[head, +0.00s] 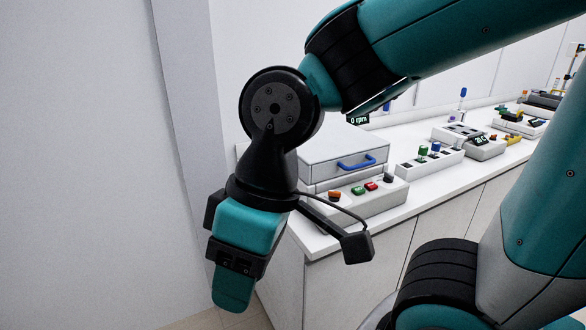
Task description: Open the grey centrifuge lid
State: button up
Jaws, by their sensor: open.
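The grey centrifuge (310,185) stands on the near left end of the white counter, partly hidden behind my arm. Its flat grey lid (335,150) looks closed and has a blue handle (357,163) on its front edge. A front panel with an orange knob, a green button and a red button lies below the handle. A small display reading 0 rpm (358,118) shows behind the lid. My gripper (233,292) hangs pointing down, left of and in front of the centrifuge, apart from it. It is open; the gap between its fingers is hard to see from this side.
A white rack with green and blue caps (430,160) stands right of the centrifuge. Farther right are a device with a display (482,142) and yellow-green items (515,118). White cabinets (350,285) front the counter. A wall is at left.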

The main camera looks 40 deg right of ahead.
aim_at(339, 148)
jog(key=z, duration=0.45)
jog(key=k, duration=1.05)
jog(key=z, duration=0.45)
jog(key=i, duration=0.7)
jog(key=z, duration=0.05)
